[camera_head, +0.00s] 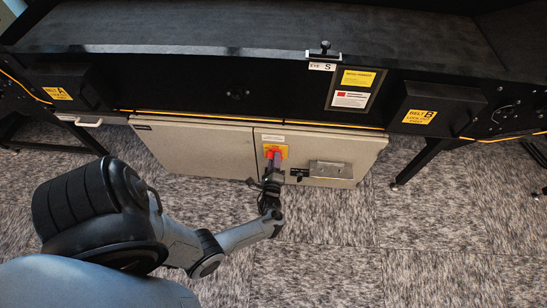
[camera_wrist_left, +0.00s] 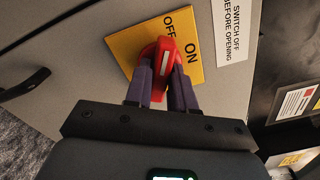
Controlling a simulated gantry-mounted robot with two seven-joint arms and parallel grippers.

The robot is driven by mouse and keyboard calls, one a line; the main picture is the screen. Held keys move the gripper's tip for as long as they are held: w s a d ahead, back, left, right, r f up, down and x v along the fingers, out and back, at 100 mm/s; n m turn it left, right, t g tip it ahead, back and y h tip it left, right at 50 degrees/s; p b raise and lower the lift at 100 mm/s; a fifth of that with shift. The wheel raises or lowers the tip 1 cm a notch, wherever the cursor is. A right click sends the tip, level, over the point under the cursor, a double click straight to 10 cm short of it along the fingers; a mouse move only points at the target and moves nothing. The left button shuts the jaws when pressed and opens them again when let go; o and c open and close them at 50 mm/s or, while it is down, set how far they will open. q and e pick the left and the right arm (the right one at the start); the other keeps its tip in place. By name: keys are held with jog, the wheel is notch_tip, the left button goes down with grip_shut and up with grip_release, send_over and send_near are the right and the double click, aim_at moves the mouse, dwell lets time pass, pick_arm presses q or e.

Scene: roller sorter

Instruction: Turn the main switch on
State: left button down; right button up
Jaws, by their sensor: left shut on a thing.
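The main switch is a red handle (camera_wrist_left: 165,50) on a yellow plate (camera_wrist_left: 190,20) marked OFF and ON. In the head view the red handle (camera_head: 269,152) and yellow plate (camera_head: 283,149) are on the front of the grey cabinet. My left gripper (camera_wrist_left: 160,75) is shut on the red handle, with one dark finger on each side of it. In the head view my left gripper (camera_head: 273,165) reaches up to the switch from below. The fingers hide part of the handle, and I cannot tell for sure which marking it points at. My right gripper is not in view.
The grey cabinet (camera_head: 195,150) stands under the black conveyor (camera_head: 200,65). A metal latch plate (camera_head: 330,170) is right of the switch. A white label (camera_wrist_left: 233,25) reads SWITCH OFF BEFORE OPENING. The carpeted floor (camera_head: 330,240) in front is clear apart from my arm.

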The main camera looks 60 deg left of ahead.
pick_arm(q)
jog(key=m, duration=0.2)
jog(key=m+p, duration=0.1)
jog(key=m, duration=0.1)
jog(key=shift+a+f, duration=0.2)
jog(key=shift+f, duration=0.05)
jog(key=m+p, duration=0.1)
jog(key=m, duration=0.8)
jog(key=shift+s+f, duration=0.1)
jog(key=shift+f, duration=0.05)
jog(key=c, duration=1.1)
grip_release()
jog(key=shift+o, duration=0.5)
jog(key=shift+w, duration=0.3)
jog(key=shift+r, duration=0.2)
jog(key=shift+r, duration=0.2)
jog(key=shift+s+d+p, duration=0.1)
jog(key=shift+s+p, duration=0.05)
jog(key=shift+p, duration=0.15)
